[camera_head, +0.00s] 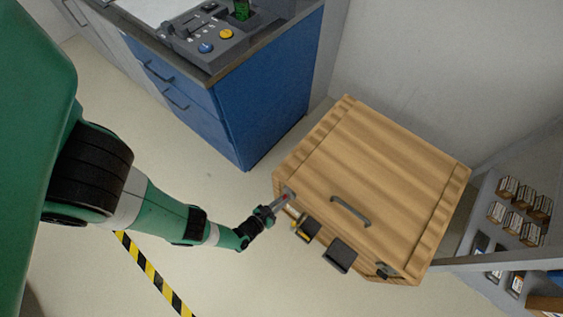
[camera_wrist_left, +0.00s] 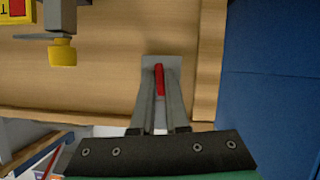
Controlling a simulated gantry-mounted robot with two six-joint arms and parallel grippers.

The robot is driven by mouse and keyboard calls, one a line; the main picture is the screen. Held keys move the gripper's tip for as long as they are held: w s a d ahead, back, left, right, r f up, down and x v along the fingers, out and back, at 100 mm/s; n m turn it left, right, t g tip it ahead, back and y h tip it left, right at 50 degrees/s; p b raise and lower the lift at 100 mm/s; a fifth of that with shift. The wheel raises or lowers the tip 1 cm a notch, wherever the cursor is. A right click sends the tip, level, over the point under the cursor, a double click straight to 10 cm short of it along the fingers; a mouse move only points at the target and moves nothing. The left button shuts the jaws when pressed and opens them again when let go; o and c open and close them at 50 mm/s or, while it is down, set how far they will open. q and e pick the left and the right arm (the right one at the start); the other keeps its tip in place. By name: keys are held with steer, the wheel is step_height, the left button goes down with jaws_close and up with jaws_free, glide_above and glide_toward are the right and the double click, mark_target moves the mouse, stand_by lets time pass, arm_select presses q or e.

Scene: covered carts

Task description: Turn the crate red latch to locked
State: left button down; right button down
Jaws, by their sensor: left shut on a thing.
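The wooden crate (camera_head: 375,180) stands on the floor with its lid down and a dark handle on top. The red latch (camera_wrist_left: 159,80) sits on a grey plate on the crate's front face in the left wrist view. In the head view only a bit of its red (camera_head: 284,198) shows, near the crate's left corner. My left gripper (camera_head: 279,203) is shut on the red latch; its two fingers (camera_wrist_left: 160,100) lie on either side of it in the left wrist view. The fingers hide part of the latch. My right gripper is in neither view.
A yellow part (camera_wrist_left: 62,52) and dark fittings (camera_head: 341,255) stick out from the crate's front beside the latch. A blue cabinet (camera_head: 262,90) stands behind left, with a control panel on top. Shelves (camera_head: 480,240) stand at the right. The floor in front is clear.

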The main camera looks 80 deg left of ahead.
arm_select(q)
steer(key=c, duration=0.9)
jaws_free()
steer(key=shift+a, duration=0.1)
steer(key=shift+w, duration=0.15)
steer(key=p+v, duration=0.5)
steer(key=v, duration=0.6)
steer(key=shift+s+d+r, duration=0.2)
steer(key=shift+s, duration=0.05)
